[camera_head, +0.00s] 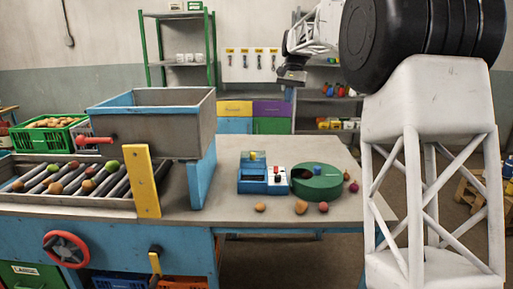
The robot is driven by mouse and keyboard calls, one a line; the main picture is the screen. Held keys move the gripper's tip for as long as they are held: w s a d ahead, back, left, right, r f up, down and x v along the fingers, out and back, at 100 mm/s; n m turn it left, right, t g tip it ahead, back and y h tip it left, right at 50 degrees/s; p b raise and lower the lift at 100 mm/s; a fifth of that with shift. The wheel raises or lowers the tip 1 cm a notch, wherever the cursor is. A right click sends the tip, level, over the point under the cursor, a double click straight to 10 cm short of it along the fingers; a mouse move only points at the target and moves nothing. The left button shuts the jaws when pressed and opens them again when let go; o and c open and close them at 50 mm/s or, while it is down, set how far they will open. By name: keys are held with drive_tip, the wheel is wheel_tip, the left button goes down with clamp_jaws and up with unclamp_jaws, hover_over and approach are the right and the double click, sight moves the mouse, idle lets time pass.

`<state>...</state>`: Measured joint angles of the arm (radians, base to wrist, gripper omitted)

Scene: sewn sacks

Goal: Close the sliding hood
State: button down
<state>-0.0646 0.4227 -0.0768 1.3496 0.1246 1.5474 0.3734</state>
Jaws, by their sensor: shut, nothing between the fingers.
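A grey box-shaped part with blue edges (165,125), which looks like the sliding hood, sits above the right end of the roller bed on the left of the bench. A red handle (95,139) sticks out at its left side. The rollers to its left are uncovered. My gripper (290,79) is shut and empty. It hangs in the air at the upper middle of the view, right of the hood and well apart from it. Its fingers are small and dark here.
Round produce lies on the roller bed (40,199). A yellow upright plate (141,181) stands in front of the hood. A blue device (250,187) and a green round tray (318,190) stand on the bench's right part, with loose produce nearby. A green crate (28,139) is at far left.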

drive_tip(key=w+a+f+g, duration=0.1)
drive_tip(key=w+a+f, duration=0.3)
drive_tip(key=w+f, duration=0.5)
drive_tip(key=w+a+f+m+g, duration=0.1)
drive_tip(key=w+a+f, duration=0.3)
drive_tip(key=w, duration=1.2)
drive_tip(key=shift+w+a+f+m+g+y, duration=0.3)
drive_tip(key=shift+f+g, duration=0.1)
drive_tip(key=shift+f, duration=2)
drive_tip(key=shift+s+f, duration=0.1)
approach(257, 156)
wheel_tip(257, 156, down, 4)
drive_tip(key=shift+r, duration=0.25)
drive_tip(key=shift+s+a+f, duration=0.15)
drive_tip(key=shift+a+f, duration=0.05)
drive_tip(key=shift+a, duration=0.05)
drive_tip(key=shift+s+a, duration=0.35)
drive_tip(key=shift+s, duration=0.45)
drive_tip(key=shift+s+a, duration=0.35)
drive_tip(key=shift+s, duration=0.4)
drive_tip(key=shift+s, duration=0.1)
